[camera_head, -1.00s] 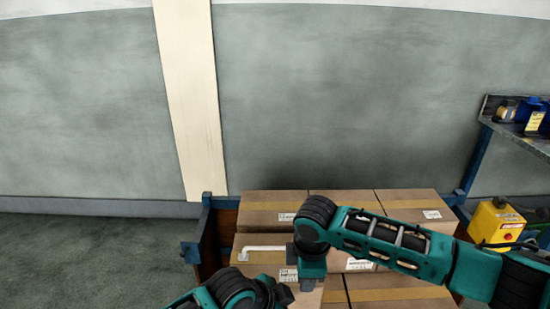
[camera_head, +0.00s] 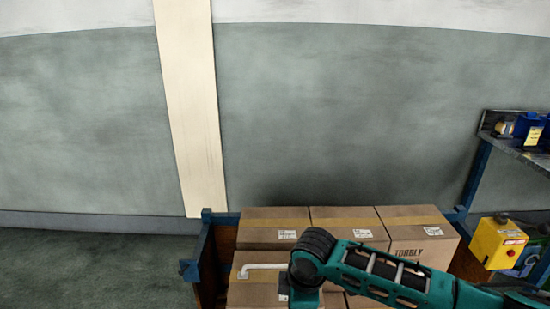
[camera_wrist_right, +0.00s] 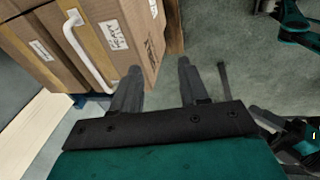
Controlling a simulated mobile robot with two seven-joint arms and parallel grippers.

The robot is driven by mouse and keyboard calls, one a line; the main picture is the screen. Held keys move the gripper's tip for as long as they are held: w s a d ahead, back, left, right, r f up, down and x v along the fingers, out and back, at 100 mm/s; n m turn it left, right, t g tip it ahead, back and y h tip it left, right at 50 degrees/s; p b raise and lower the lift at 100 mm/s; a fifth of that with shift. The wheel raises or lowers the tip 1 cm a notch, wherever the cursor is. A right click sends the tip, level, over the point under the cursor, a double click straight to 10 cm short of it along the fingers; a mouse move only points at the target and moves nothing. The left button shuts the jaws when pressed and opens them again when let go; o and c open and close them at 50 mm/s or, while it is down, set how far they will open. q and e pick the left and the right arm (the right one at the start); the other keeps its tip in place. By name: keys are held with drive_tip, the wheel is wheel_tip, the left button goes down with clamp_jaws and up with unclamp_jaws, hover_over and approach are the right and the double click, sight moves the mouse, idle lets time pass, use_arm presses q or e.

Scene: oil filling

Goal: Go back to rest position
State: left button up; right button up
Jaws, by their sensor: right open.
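My right arm (camera_head: 385,280) reaches in from the right edge of the head view, over the front of the stacked cardboard boxes (camera_head: 345,222). In the right wrist view my right gripper (camera_wrist_right: 158,72) is open, with nothing between its two dark fingers. The boxes (camera_wrist_right: 115,25) are beyond and to the left of the fingers there. In the head view the right gripper's fingers are not visible.
The boxes stand in a blue-cornered crate (camera_head: 207,262). A yellow box with a red button (camera_head: 497,242) hangs below a shelf (camera_head: 515,148) at right. Floor at left is clear.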

drive_tip(key=s+a+f+m+t+y, duration=0.3)
drive_tip(key=s+a+f+m+y, duration=0.2)
drive_tip(key=s+a+m+y, duration=0.15)
drive_tip(key=s+d+f+m+t+h, duration=0.1)
drive_tip(key=s+d+m, duration=0.3)
drive_tip(key=d, duration=0.6)
drive_tip(key=s+d+f+m+t+h, duration=0.2)
drive_tip(key=s+d+m+t+h, duration=0.2)
drive_tip(key=d, duration=0.6)
drive_tip(key=s+p, duration=0.1)
drive_tip(key=s, duration=0.1)
drive_tip(key=shift+s+f+h, duration=0.15)
drive_tip(key=shift+s+h, duration=0.15)
drive_tip(key=shift+h, duration=0.05)
drive_tip(key=shift+m, duration=0.25)
